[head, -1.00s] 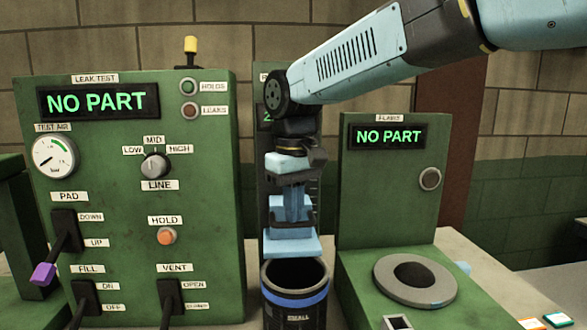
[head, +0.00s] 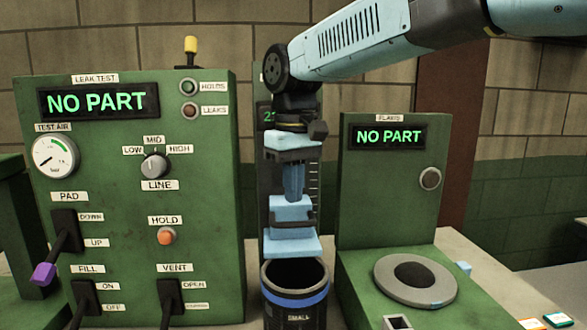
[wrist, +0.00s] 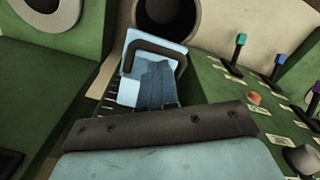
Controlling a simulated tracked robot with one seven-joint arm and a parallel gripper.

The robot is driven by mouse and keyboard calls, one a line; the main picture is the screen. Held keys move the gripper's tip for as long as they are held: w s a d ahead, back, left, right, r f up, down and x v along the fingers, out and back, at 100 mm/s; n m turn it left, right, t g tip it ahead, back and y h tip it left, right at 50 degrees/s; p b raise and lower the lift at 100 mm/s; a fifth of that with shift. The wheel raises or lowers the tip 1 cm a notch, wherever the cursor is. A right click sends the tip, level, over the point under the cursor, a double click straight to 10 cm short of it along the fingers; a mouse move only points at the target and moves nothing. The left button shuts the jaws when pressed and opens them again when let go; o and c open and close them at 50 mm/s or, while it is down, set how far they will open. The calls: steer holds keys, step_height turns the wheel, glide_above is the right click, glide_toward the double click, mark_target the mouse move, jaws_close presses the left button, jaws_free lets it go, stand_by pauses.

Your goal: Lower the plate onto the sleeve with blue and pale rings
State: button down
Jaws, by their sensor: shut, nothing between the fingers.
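The light blue plate (head: 291,246), with a light blue block and dark bar handle (head: 292,223) above it, is on an upright column with a scale. Below it stands a black, open-topped sleeve (head: 295,312) with a blue ring and a thin pale line. The sleeve's dark opening shows below the plate, so the plate appears raised clear of it. My gripper (head: 293,196) is shut and empty, pointing down just above the handle. In the wrist view my fingers (wrist: 158,85) lie in front of the handle (wrist: 150,48); whether they touch it I cannot tell.
The green leak-test panel (head: 140,190), with levers and a "NO PART" display, stands close on the left. The green flaws station (head: 388,190) with a grey ring seat (head: 385,285) stands on the right. A partly hidden display (head: 268,116) is behind my wrist.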

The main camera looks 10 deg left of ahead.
steer(key=shift+r, duration=2.05)
steer(key=shift+d, duration=0.1)
steer(key=s+d+f+m+t, duration=0.1)
steer(key=d+f+m, duration=0.1)
steer(key=d, duration=0.7)
steer(key=s+d+f+m+t, duration=0.2)
steer(key=d, duration=0.7)
steer(key=s+d+f+m+t, duration=0.2)
steer(key=s+d+f+m, duration=0.2)
steer(key=s+d+f, duration=0.4)
steer(key=d, duration=0.5)
steer(key=shift+f+m+t, duration=0.15)
steer(key=shift+m+t, duration=0.15)
